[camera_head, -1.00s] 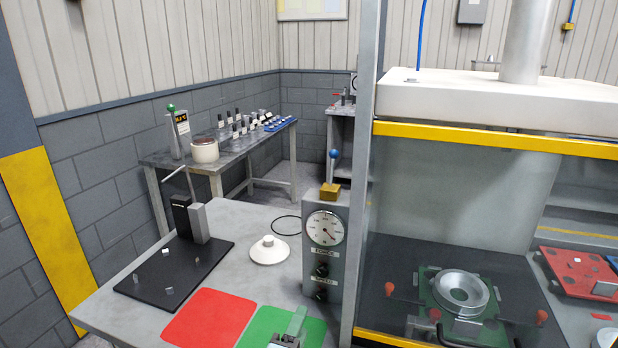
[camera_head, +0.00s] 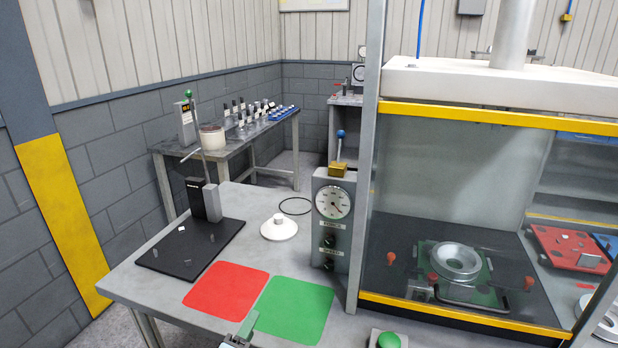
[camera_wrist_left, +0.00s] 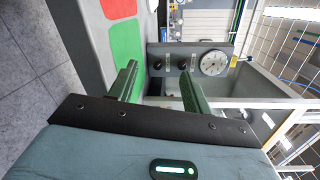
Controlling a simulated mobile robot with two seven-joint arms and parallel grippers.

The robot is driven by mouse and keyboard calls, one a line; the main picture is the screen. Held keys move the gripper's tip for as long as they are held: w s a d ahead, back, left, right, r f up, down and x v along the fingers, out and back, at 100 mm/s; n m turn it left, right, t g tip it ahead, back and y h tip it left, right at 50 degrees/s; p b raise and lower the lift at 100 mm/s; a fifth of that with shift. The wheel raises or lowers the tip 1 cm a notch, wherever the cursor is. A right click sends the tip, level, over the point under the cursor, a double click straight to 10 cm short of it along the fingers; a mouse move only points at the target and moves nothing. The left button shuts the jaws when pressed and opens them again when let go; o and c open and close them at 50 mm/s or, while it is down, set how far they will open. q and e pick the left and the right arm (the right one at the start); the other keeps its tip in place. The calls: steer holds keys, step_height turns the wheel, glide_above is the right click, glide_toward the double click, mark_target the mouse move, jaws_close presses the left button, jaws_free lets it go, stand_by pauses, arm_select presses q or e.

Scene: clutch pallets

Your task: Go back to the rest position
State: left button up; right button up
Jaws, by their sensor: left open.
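My left gripper (camera_head: 240,334) shows at the bottom edge of the head view, over the front edge of the table by the red and green mats; only its tip is in frame. In the left wrist view its two green fingers (camera_wrist_left: 160,88) stand apart with nothing between them. The red mat (camera_head: 226,290) and the green mat (camera_head: 290,308) lie bare on the grey table. My right gripper does not show in either view.
A press with a yellow-edged guard (camera_head: 470,113) stands at the right, with a metal ring part (camera_head: 456,262) inside. A gauge box (camera_head: 333,215), a white cone-shaped piece (camera_head: 279,229) and a black plate (camera_head: 180,258) stand on the table. A green button (camera_head: 389,341) is at the front.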

arm_select(q)
steer(key=a+f+m+y, duration=0.1)
steer(key=a+f, duration=0.1)
steer(key=a, duration=0.5)
steer(key=s+a+f+n+g+y, duration=0.1)
steer(key=s+a+f+n+g, duration=0.25)
steer(key=s+f+n, duration=0.4)
steer(key=s+a+f+n+g, duration=0.2)
steer(key=s+a+f+n, duration=0.25)
steer(key=s, duration=0.65)
steer(key=s+a+f+n+g+y, duration=0.1)
steer(key=s+a+f+n+g, duration=0.1)
steer(key=s+a+f+n, duration=0.6)
steer(key=s+d+r+n, duration=0.1)
steer(key=d+n, duration=0.1)
steer(key=d, duration=1.3)
steer(key=shift+s+r+n+h, duration=0.2)
steer(key=shift+s+n+h, duration=0.1)
steer(key=shift+s+n, duration=0.1)
steer(key=shift+t, duration=0.25)
steer(key=shift+a, duration=0.1)
steer(key=shift+c, duration=1.4)
